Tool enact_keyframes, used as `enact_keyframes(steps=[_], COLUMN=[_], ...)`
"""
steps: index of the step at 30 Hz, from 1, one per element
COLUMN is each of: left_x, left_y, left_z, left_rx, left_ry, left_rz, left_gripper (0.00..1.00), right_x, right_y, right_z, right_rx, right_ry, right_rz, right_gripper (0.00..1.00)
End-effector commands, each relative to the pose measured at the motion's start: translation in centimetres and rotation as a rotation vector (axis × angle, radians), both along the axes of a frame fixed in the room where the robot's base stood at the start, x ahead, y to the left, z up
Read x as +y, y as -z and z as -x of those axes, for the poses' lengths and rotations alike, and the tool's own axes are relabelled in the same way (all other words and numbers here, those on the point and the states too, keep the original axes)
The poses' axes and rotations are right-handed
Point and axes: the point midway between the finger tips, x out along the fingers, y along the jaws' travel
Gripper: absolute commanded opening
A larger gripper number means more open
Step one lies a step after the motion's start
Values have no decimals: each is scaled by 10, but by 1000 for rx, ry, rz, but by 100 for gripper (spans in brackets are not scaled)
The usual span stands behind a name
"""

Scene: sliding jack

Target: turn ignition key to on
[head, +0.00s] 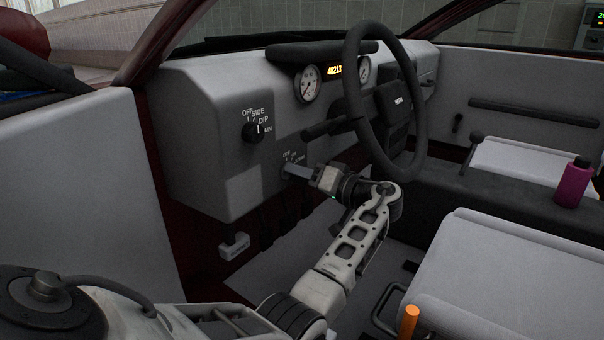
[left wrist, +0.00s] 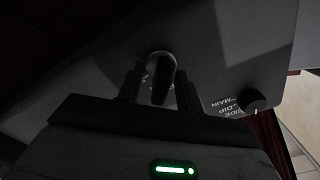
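The ignition switch (head: 288,163) is on the lower dashboard, left of the steering column, with small position labels around it that are too small to read. My left gripper (head: 300,172) reaches it from the right and hides most of it in the head view. In the left wrist view the dark ignition key (left wrist: 161,80) stands between the two fingers of the left gripper (left wrist: 160,88). The fingers are apart, with a gap visible on each side of the key. The key's exact turn angle is hard to tell in the dark. My right gripper is not in view.
A light knob (head: 258,131) marked OFF, SIDE, DIP, MAIN sits above left of the ignition. The steering wheel (head: 352,90) rises close to my left wrist. A seat (head: 520,270), a magenta bottle (head: 573,183) and an orange cylinder (head: 409,321) are to the right.

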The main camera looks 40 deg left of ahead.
Motion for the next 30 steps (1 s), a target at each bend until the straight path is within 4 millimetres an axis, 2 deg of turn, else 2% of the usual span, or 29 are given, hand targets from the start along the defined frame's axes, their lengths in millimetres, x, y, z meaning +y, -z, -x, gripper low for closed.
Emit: enact_keyframes(steps=[7,11,14,24,30], left_x=[-1,-12,-30,-111,-145], left_y=[-1,-1,-2,-1,0], left_z=[0,-2,-4,-13,-17], left_rx=[-2,-1,-1,0,0], left_ry=[1,2,4,4,2], left_rz=[-1,1,2,0,1], left_gripper=[35,35,35,35,35], right_x=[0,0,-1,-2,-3], right_y=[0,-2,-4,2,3], right_z=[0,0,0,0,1], right_rx=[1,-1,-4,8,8], right_ry=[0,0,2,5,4], right_rz=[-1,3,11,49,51], right_gripper=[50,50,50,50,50])
